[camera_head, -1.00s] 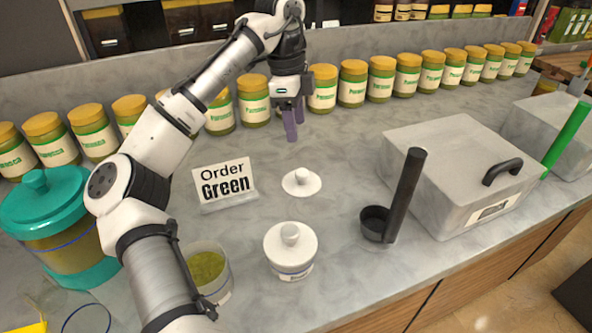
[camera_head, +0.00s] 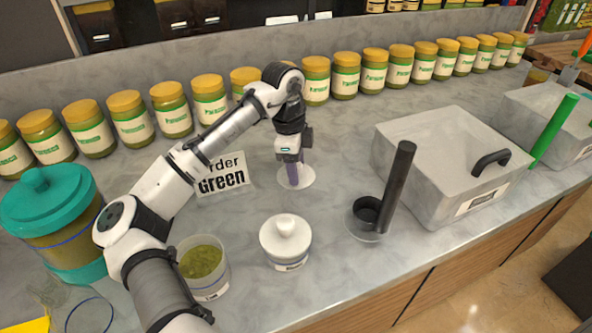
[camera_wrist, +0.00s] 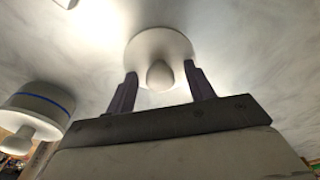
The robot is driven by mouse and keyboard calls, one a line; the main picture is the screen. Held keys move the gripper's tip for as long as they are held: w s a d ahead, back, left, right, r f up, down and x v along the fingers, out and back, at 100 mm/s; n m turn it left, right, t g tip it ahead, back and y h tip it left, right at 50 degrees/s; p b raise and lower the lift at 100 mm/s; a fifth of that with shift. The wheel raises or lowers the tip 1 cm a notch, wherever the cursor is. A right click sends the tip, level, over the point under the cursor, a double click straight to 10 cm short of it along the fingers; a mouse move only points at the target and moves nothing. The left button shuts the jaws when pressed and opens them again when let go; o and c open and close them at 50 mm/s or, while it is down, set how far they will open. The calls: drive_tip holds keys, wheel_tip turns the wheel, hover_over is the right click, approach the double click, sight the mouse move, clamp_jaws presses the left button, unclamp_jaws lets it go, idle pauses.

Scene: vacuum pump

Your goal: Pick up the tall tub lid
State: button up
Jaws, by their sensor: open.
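A round white lid with a knob (camera_head: 309,179) lies flat on the counter, partly hidden behind my fingers. In the wrist view the same lid (camera_wrist: 160,45) shows with its knob between my two fingers. My gripper (camera_head: 294,180) is open and points down over the lid; the wrist view also shows my gripper (camera_wrist: 161,72) with a gap on each side of the knob. An uncovered clear tub (camera_head: 203,262) with green contents stands at the front left. A white tub (camera_head: 288,262) stands to its right with its own knobbed lid on (camera_head: 285,235).
An "Order Green" sign (camera_head: 225,174) stands just left of the lid. A dark cup with a tall handle (camera_head: 366,212) and a grey box (camera_head: 440,150) stand to the right. A teal-lidded jar (camera_head: 50,215) is at left. Several yellow-lidded jars (camera_head: 172,110) line the back.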

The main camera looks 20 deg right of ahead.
drive_tip(key=shift+f, duration=0.1)
drive_tip(key=shift+c, duration=0.2)
drive_tip(key=c, duration=1)
